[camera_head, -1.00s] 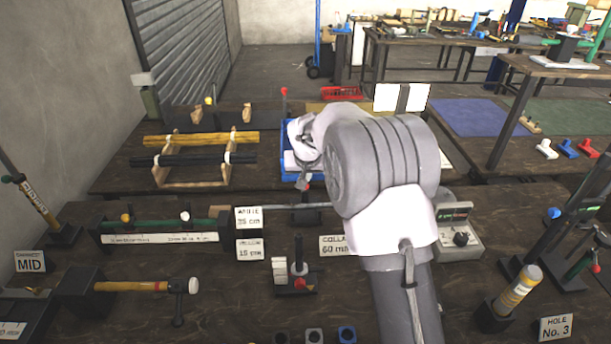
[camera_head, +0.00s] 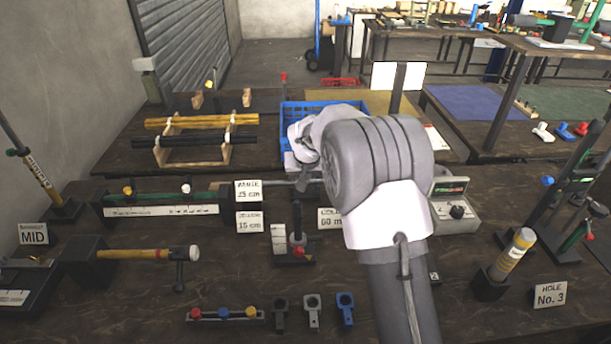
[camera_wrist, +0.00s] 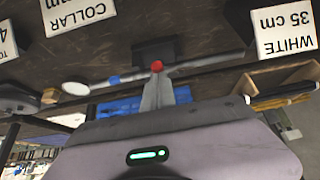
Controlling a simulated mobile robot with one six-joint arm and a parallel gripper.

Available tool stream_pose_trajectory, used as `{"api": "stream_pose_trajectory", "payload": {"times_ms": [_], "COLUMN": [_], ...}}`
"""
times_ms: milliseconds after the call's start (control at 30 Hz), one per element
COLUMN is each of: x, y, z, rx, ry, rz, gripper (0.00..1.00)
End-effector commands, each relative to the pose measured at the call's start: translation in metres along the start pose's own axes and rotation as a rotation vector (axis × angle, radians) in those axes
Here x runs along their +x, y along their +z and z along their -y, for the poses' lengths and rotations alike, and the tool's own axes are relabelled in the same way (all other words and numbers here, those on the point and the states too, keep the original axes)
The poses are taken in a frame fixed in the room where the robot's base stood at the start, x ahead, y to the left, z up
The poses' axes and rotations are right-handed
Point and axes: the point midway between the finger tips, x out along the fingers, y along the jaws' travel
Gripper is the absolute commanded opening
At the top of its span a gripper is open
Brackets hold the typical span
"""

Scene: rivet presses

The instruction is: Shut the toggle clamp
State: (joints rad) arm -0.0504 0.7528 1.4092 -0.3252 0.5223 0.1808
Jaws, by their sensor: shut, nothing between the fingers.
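The white-length sign (camera_head: 248,190) and yellow-length sign (camera_head: 250,221) stand left of my gripper. A small black stand with a red knob (camera_head: 299,251) is nearer me. A grey control box (camera_head: 451,205) is to the right, and a blue crate (camera_head: 325,108) behind.

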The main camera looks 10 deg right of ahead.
Motion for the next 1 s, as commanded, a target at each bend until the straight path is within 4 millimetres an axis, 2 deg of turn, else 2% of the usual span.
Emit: {"api": "stream_pose_trajectory", "payload": {"times_ms": [33,233,667,767,933,1000], "x": [0.007,0.013,0.012,0.0,-0.038,-0.053], "y": [0.009,0.014,0.013,0.005,-0.022,-0.003], "z": [-0.001,-0.001,-0.001,-0.001,-0.002,-0.002], "rx": [0.002,0.004,0.005,0.004,0.002,0.001], "ry": [0.002,0.004,0.003,0.002,-0.001,-0.001], "rz": [0.016,0.027,0.028,0.022,-0.003,-0.003], "gripper": [0.0,0.0,0.0,0.0,0.0,0.0]}}
